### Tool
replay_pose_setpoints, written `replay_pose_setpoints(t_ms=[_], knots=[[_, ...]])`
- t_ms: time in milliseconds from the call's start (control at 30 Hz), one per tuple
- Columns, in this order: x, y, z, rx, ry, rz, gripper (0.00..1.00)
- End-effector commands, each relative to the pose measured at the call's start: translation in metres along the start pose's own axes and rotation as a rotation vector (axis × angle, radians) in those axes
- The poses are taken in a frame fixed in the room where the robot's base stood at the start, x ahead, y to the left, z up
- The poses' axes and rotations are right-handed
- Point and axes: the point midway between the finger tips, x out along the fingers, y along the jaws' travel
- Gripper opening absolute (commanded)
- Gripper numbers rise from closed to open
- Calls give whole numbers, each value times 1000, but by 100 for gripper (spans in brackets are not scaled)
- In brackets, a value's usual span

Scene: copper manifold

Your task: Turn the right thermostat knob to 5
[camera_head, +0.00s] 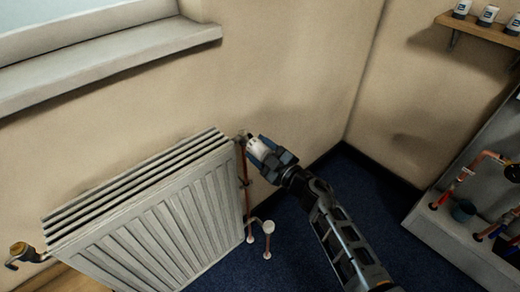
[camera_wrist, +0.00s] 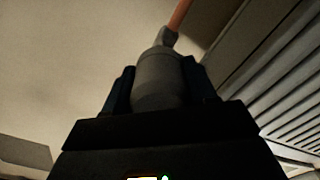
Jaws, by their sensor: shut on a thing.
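The right thermostat knob (camera_head: 258,148) is a white cylinder at the upper right corner of the radiator (camera_head: 165,222), beside a copper pipe (camera_head: 243,178). My gripper (camera_head: 264,152) reaches it from the lower right in the head view and is shut around it. In the wrist view the knob (camera_wrist: 160,80) looks grey and shadowed, with a dark finger of my gripper (camera_wrist: 158,92) on each side. A valve neck and copper pipe show beyond it. The number marks on the knob cannot be read in either view.
A brass valve (camera_head: 22,252) sits at the radiator's left end. A window sill (camera_head: 110,65) is above. Small pipe stubs (camera_head: 267,228) rise from the blue floor below the knob. A bench with copper pipes (camera_head: 470,170) and a shelf (camera_head: 485,27) stand at the right.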

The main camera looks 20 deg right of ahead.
Motion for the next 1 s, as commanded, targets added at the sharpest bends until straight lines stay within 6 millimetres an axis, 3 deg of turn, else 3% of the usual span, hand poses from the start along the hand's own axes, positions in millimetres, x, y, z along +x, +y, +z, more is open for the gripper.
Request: replay_pose_setpoints(t_ms=[600, 1000], knots=[[0, -1, 1, -565, 0, -2, 26], [0, -1, 1, -817, 0, -1, 26]])
